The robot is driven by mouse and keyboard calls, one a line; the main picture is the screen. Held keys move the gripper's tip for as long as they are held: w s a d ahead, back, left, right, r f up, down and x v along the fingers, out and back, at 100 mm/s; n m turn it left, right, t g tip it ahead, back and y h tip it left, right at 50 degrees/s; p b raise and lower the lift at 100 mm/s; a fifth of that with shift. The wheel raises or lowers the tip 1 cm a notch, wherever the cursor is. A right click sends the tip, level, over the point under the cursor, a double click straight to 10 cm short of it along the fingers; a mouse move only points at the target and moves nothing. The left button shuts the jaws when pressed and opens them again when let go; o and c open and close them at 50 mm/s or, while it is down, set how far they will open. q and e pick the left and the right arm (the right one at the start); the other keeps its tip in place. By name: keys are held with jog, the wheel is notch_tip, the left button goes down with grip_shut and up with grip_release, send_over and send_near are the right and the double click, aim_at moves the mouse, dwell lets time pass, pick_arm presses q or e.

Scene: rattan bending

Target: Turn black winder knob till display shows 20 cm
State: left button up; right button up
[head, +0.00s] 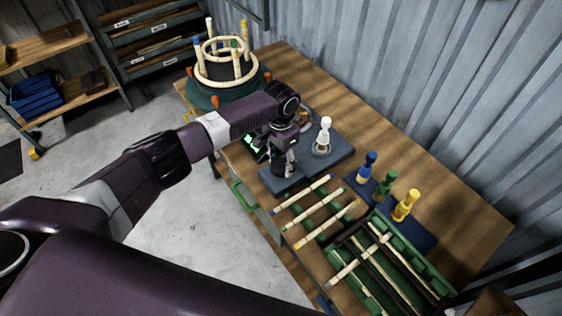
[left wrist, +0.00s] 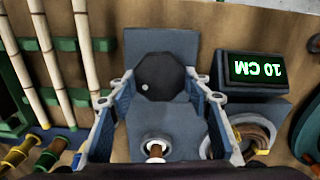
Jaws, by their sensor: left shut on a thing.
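The black winder knob (left wrist: 160,77) is octagonal with a small white dot, seen from above in the left wrist view. My left gripper (left wrist: 160,82) has its fingers on both sides of the knob and is shut on it. In the head view my left gripper (head: 284,165) points down at the grey-blue base plate and hides the knob. The display (left wrist: 256,69) shows green text reading 10 CM, upside down in the left wrist view. In the head view the display (head: 251,143) is partly hidden by my arm. My right gripper is not in view.
A white peg (head: 324,132) stands on the base plate (head: 341,157) beside my gripper. Blue (head: 367,165), green (head: 384,185) and yellow (head: 406,205) pegs stand to the right. Several rattan poles (head: 326,221) lie nearer. A round rattan frame (head: 224,62) stands at the table's far end.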

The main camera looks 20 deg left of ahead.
aim_at(281, 166)
pick_arm(q)
jog(key=m, duration=0.5)
jog(key=shift+m, duration=2.2)
jog(key=shift+w+r, duration=0.1)
jog(key=o, duration=1.2)
jog(key=shift+c, duration=0.2)
notch_tip(281, 166, up, 12)
